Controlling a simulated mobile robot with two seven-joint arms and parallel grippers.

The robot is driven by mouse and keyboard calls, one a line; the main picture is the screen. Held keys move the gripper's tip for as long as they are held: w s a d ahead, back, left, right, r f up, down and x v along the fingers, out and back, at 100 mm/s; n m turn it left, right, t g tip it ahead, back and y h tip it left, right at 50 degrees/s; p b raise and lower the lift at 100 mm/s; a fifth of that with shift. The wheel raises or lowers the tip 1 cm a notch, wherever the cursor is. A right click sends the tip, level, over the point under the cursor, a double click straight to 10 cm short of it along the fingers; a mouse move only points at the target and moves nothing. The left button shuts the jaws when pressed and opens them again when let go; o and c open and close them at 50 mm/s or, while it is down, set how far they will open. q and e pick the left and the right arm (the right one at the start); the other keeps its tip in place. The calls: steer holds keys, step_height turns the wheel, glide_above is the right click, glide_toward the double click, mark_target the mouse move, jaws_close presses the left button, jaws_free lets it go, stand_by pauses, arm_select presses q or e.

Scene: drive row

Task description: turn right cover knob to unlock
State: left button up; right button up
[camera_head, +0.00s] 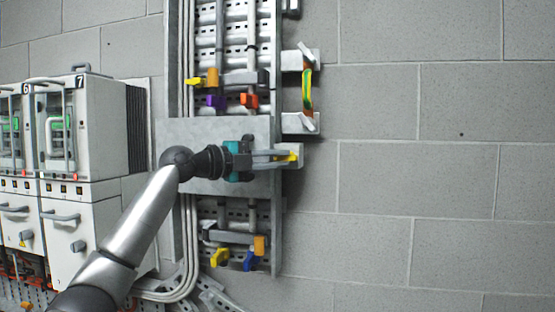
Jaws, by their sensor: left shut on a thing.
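A grey metal cover (185,132) spans the vertical cable rack. The right cover knob (293,158), of which a small yellow part shows, is at the cover's right edge. My left gripper (286,156) reaches across the front of the cover from the left, its fingers pointing right. It is shut on the knob, and its fingers hide much of it. The knob's exact turn angle cannot be told. The left part of the cover is partly hidden by my arm. My right gripper is not in view.
White cabinet units (97,125) stand at the left. Purple (217,102) and orange (249,100) clamps sit above the cover, and a blue clamp (250,260) below. A green-yellow strap (308,88) is at upper right. The block wall (430,165) at right is bare.

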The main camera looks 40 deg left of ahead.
arm_select(q)
jaws_close()
steer(key=shift+f+b, duration=0.2)
steer(key=shift+b, duration=0.45)
steer(key=shift+w+d+f+n+t+y+b, duration=0.2)
steer(key=shift+n+t+y+b, duration=0.9)
steer(key=shift+n+y, duration=2.65)
steer(key=shift+w+d+f+n+t+y+b, duration=0.2)
steer(key=shift+n+t+y+b, duration=1.45)
steer(key=shift+n, duration=3.6)
steer(key=shift+w+d+f+n+t+y+b, duration=0.1)
steer(key=shift+d+f+n+t+y+b, duration=0.25)
steer(key=shift+n+y, duration=3.7)
steer(key=shift+n+h, duration=0.25)
steer(key=shift+n, duration=0.4)
